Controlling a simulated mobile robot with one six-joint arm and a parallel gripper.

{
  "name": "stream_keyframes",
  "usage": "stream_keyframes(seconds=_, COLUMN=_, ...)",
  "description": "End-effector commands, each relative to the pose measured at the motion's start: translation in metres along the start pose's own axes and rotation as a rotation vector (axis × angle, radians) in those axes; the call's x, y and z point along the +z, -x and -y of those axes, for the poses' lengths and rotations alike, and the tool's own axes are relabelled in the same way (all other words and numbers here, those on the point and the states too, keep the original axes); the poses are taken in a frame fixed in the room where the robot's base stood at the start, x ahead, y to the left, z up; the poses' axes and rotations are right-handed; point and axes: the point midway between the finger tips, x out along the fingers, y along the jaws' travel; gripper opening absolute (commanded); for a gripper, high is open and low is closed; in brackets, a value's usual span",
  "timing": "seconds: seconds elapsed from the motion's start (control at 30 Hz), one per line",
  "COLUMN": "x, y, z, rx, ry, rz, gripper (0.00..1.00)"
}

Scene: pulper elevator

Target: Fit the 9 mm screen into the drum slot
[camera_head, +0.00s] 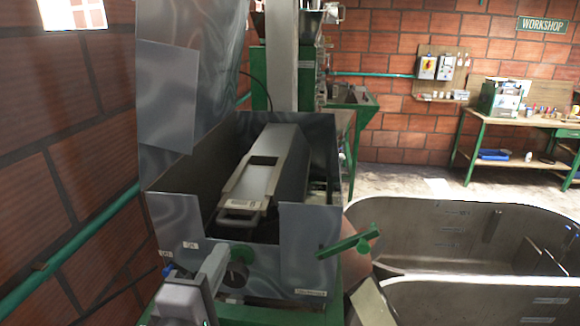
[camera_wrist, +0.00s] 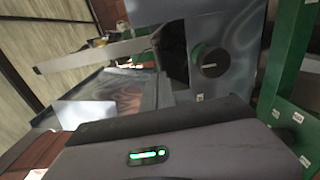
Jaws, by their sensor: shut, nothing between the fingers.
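A long grey frame (camera_head: 250,180) with a rectangular opening lies sloping inside the open metal housing in the head view. Its near end has a loop handle (camera_head: 238,220) and a white label too small to read, so I cannot tell whether it is the 9 mm screen. The drum slot cannot be made out. My gripper (camera_head: 218,262) is shut and empty at the housing's front, close to a dark green round knob (camera_head: 241,256). I cannot tell whether they touch. In the wrist view a dark round knob (camera_wrist: 209,63) shows on a metal panel.
The housing's lid (camera_head: 190,80) stands raised. A green lever (camera_head: 348,243) sticks out at the housing's front right. A large grey tub (camera_head: 440,285) fills the lower right. A brick wall (camera_head: 60,150) with a green pipe bounds the left. A workbench (camera_head: 515,125) stands far back.

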Motion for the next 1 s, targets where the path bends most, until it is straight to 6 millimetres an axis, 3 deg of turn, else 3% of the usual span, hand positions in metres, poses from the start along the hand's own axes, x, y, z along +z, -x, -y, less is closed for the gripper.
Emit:
stream_keyframes(seconds=0.17, x=-0.001, y=0.001, z=0.004, rx=0.035, ry=-0.162, rz=-0.009, gripper=0.0)
stream_keyframes(seconds=0.4, x=-0.001, y=-0.035, z=0.001, rx=0.034, ry=-0.167, rz=-0.007, gripper=0.0)
stream_keyframes(seconds=0.6, x=-0.001, y=-0.053, z=0.001, rx=0.033, ry=-0.167, rz=-0.009, gripper=0.0)
stream_keyframes(seconds=1.0, x=-0.002, y=-0.056, z=0.002, rx=0.033, ry=-0.166, rz=-0.01, gripper=0.0)
